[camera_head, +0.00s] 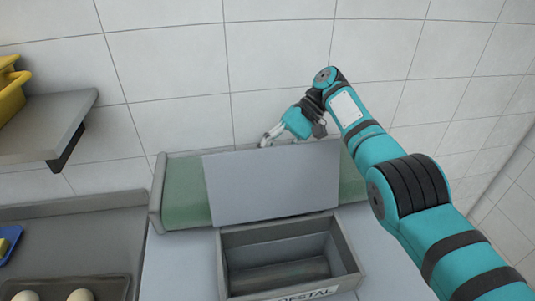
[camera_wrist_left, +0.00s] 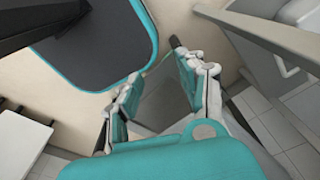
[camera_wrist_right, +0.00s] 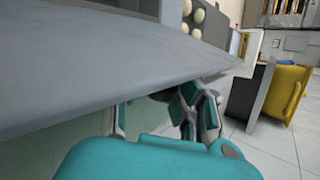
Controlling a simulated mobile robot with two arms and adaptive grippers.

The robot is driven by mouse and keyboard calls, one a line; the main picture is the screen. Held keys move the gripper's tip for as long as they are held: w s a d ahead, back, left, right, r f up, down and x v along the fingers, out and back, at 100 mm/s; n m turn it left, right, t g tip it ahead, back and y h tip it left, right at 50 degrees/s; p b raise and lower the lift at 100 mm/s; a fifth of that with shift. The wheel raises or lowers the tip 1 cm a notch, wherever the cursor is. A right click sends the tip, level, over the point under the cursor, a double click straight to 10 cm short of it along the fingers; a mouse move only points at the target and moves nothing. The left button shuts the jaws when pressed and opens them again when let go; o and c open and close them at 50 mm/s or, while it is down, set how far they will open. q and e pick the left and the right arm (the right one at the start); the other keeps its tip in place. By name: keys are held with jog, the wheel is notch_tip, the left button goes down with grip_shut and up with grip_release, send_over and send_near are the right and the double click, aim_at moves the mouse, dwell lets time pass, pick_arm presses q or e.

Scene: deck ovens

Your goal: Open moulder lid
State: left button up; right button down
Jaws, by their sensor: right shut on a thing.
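The moulder lid (camera_head: 275,182) is a flat grey plate standing raised and tilted behind the open grey box (camera_head: 350,262) of the moulder, whose inside shows. My right gripper (camera_head: 270,138) is at the lid's upper edge, partly hidden behind it, and is shut on the lid. In the right wrist view the lid (camera_wrist_right: 90,65) is a big grey sheet crossing the picture, and it hides part of the right gripper's fingers (camera_wrist_right: 157,112). My left gripper (camera_wrist_left: 160,95) is open and empty over the floor, and is not in the head view.
A green belt (camera_head: 185,190) runs behind the lid. At the left are a grey shelf (camera_head: 45,125) with a yellow bin (camera_head: 10,90) and a dark tray (camera_head: 105,287) with pale round pieces. A tiled wall (camera_head: 280,60) closes the back.

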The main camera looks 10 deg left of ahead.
jog(key=shift+w+d+r, duration=0.15)
jog(key=shift+w+r, duration=0.1)
jog(key=shift+r, duration=0.45)
jog(key=c, duration=1.5)
grip_release()
jog(key=o, duration=0.5)
jog(key=shift+d+f, duration=0.2)
jog(key=shift+d, duration=0.25)
jog(key=shift+s+a+f, duration=0.1)
jog(key=shift+a+f, duration=0.05)
jog(key=shift+a, duration=0.25)
jog(key=shift+d, duration=0.1)
